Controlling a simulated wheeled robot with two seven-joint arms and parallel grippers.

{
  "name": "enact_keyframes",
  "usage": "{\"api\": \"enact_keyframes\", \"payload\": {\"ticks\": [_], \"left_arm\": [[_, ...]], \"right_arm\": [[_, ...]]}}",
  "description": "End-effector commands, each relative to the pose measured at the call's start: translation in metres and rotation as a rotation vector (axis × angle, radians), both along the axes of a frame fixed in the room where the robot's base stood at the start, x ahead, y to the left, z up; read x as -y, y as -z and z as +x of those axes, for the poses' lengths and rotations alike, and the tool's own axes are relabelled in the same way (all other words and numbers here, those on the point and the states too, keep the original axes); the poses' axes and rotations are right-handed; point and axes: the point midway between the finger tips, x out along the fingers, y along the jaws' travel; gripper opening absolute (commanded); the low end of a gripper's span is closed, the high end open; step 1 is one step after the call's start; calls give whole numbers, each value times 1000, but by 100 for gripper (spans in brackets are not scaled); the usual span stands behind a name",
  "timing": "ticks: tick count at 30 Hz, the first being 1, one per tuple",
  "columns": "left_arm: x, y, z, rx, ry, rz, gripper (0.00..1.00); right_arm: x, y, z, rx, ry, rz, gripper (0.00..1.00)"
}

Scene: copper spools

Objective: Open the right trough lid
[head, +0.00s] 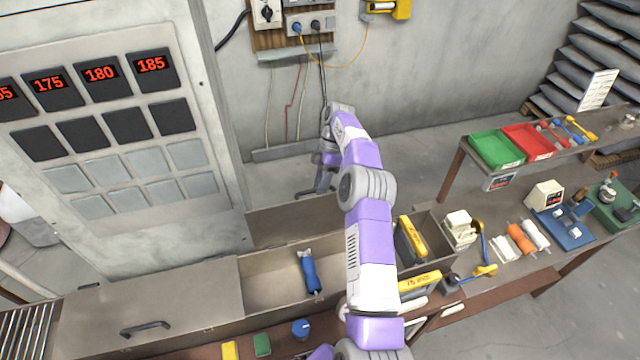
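The right trough (262,286) stands open at the bottom middle of the head view. Its grey-brown lid (280,228) is raised along the trough's back edge. My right gripper (311,192) is at the top of the raised lid, near its right part. Whether it touches the lid, and whether its fingers are apart, I cannot tell. A blue-handled tool (309,272) lies inside the trough. My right arm hides the right end of the trough and lid. To the left, another lid (190,305) with a dark handle (146,328) lies flat and shut. My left gripper is not in view.
A bin (436,262) with a yellow-edged item (411,236) stands right of my arm. The workbench (515,272) holds rolls and tools. Green (496,149) and red (528,141) trays sit on the shelf. The tall panel cabinet (222,150) stands close on the left.

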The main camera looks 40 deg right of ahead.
Motion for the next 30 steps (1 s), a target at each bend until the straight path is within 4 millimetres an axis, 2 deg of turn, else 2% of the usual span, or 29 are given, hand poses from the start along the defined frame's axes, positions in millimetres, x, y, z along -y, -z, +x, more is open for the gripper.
{"api": "enact_keyframes", "payload": {"ticks": [17, 30], "left_arm": [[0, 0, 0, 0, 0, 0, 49], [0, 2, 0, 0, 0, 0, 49]], "right_arm": [[-2, -6, 0, 16, -1, -3, 40], [-10, -10, -17, 97, -1, -45, 40]]}}
